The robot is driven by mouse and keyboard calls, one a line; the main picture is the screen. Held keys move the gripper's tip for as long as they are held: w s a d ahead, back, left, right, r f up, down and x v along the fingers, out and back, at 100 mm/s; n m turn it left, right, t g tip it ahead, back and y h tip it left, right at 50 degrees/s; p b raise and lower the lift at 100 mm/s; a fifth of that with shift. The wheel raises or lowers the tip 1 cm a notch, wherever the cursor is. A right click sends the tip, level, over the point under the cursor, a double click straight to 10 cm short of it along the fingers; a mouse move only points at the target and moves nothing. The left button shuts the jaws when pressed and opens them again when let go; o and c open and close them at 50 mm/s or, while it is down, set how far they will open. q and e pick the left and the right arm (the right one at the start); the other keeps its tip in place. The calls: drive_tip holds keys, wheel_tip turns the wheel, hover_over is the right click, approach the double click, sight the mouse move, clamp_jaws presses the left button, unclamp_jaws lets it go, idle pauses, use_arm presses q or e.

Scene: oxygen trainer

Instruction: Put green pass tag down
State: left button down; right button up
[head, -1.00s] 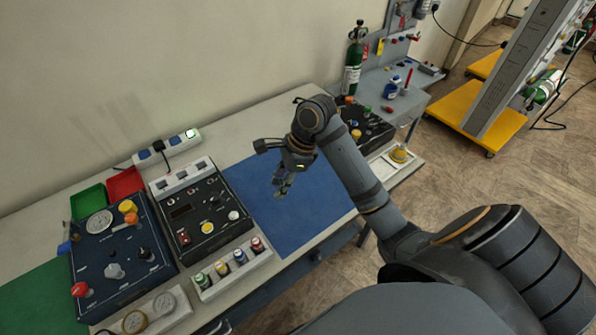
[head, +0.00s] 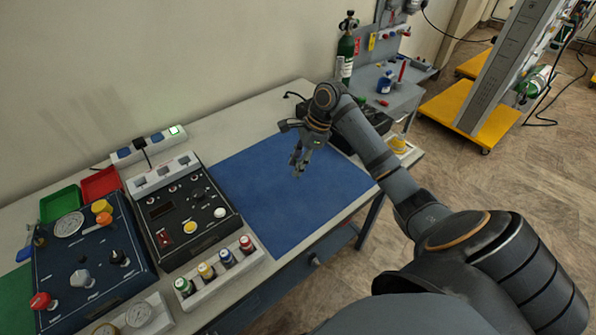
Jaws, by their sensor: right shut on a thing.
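My right gripper (head: 298,171) is shut and points down over the blue mat (head: 265,215), around the middle of the bench. What it holds is very small and dark in the head view. I cannot make out the tag's green face or its outline between the fingers. No other green pass tag shows clearly. A green tray (head: 60,204) and a red tray (head: 101,184) sit at the back left of the bench. My left gripper is out of view.
A black control box (head: 180,213) and a blue gauge panel (head: 90,260) stand left of the mat. A rack of several coloured-cap bottles (head: 220,275) lies in front. A power strip (head: 150,145) is behind. The mat is clear around the gripper.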

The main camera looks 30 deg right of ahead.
drive_tip(key=shift+w+d+f, duration=0.1)
drive_tip(key=shift+w+f, duration=0.05)
drive_tip(key=shift+f, duration=0.1)
drive_tip(key=shift+d+f, duration=0.1)
drive_tip(key=shift+f, duration=1.5)
drive_tip(key=shift+p, duration=0.3)
drive_tip(key=o, duration=0.7)
drive_tip(key=shift+f, duration=0.1)
drive_tip(key=shift+o, duration=0.2)
drive_tip(key=shift+d+r, duration=0.1)
drive_tip(key=shift+r, duration=0.25)
drive_tip(key=v, duration=1.1)
drive_tip(key=shift+r+b, duration=0.2)
drive_tip(key=shift+b, duration=0.2)
